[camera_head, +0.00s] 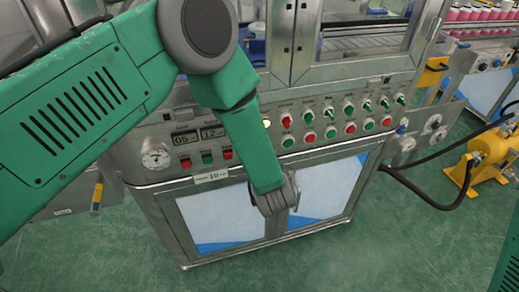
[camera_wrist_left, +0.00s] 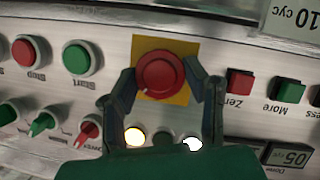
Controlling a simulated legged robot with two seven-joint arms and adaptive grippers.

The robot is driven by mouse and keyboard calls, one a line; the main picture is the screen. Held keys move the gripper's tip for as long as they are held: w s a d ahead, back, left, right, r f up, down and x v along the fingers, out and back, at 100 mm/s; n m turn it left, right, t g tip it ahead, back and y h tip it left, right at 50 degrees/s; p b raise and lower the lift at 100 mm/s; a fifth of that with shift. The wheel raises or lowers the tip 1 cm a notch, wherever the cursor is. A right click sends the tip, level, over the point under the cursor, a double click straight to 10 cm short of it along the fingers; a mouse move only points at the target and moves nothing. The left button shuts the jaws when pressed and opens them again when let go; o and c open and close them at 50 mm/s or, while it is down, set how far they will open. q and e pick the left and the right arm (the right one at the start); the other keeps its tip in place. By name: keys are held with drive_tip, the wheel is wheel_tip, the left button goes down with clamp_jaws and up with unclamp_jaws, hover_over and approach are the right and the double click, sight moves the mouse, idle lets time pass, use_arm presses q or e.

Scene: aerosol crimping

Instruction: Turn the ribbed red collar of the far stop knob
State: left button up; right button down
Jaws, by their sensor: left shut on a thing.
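The red stop knob (camera_wrist_left: 160,75) sits on a yellow square plate (camera_wrist_left: 148,44) on the metal control panel. Its round collar shows in the left wrist view; ribs are too small to make out. My left gripper (camera_wrist_left: 161,80) has one finger on each side of the collar and is shut on it. In the head view my left gripper (camera_head: 275,200) points down in front of the panel, and my arm hides the knob. My right gripper is not in view.
A pressure gauge (camera_head: 156,158) is on the panel's left. A yellow pump (camera_head: 488,155) stands right. Green floor in front is clear.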

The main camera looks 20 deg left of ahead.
use_arm(q)
drive_tip(key=shift+w, duration=0.1)
idle(0.4)
drive_tip(key=o, duration=1.1)
drive_tip(key=shift+o, duration=0.2)
drive_tip(key=v, duration=1.2)
